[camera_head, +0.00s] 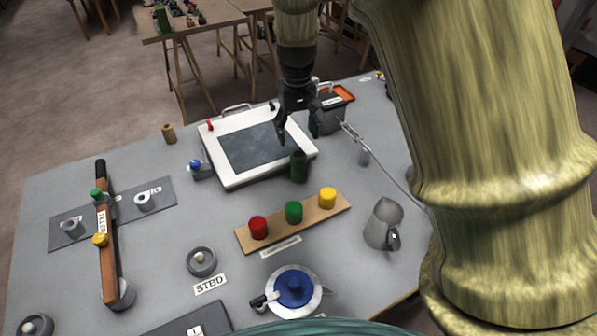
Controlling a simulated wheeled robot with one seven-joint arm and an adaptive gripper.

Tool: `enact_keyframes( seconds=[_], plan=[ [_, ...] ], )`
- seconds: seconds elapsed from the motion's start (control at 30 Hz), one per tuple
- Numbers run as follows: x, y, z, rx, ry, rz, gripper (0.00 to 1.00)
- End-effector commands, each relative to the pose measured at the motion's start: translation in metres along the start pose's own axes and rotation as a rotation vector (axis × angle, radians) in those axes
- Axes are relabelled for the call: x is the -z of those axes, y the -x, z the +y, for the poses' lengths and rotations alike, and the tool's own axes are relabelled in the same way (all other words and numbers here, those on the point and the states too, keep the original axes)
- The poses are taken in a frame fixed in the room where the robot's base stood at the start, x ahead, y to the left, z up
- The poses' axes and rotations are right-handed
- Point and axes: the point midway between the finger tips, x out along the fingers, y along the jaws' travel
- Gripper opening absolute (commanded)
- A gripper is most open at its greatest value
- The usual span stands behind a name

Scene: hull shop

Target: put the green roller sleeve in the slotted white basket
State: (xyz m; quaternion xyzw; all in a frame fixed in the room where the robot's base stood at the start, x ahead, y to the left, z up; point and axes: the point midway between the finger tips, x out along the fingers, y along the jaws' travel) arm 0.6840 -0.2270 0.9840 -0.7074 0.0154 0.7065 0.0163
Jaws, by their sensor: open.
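A dark green upright cylinder (299,167), which looks like the green roller sleeve, stands at the near right corner of a white-framed tray (227,178). My gripper (298,132) points down just above and behind this cylinder in the picture. Its fingers are apart, with nothing seen between them. I cannot tell the exact gap to the cylinder. The white-framed tray has a dark inside and a handle at its far side. I see no slots in it and cannot tell whether it is the slotted basket. No other white basket shows clearly.
A metal jug (381,223) stands at right, and a blue-lidded pot (294,288) in front. A dark grey container (332,118) is behind my gripper. My arm hides the right side.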

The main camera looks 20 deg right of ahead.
Motion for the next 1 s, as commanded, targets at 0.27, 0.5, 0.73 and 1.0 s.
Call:
enact_keyframes(
  seconds=[0.27, 0.5, 0.73, 1.0],
  plan=[
    [-0.001, -0.034, 0.0, 0.0, 0.0, -0.004, 0.66],
    [-0.001, -0.051, 0.0, 0.0, 0.0, -0.001, 0.66],
    [-0.003, -0.065, 0.001, 0.0, -0.001, -0.004, 0.66],
    [-0.004, -0.095, 0.003, 0.0, -0.001, -0.004, 0.66]
  ],
)
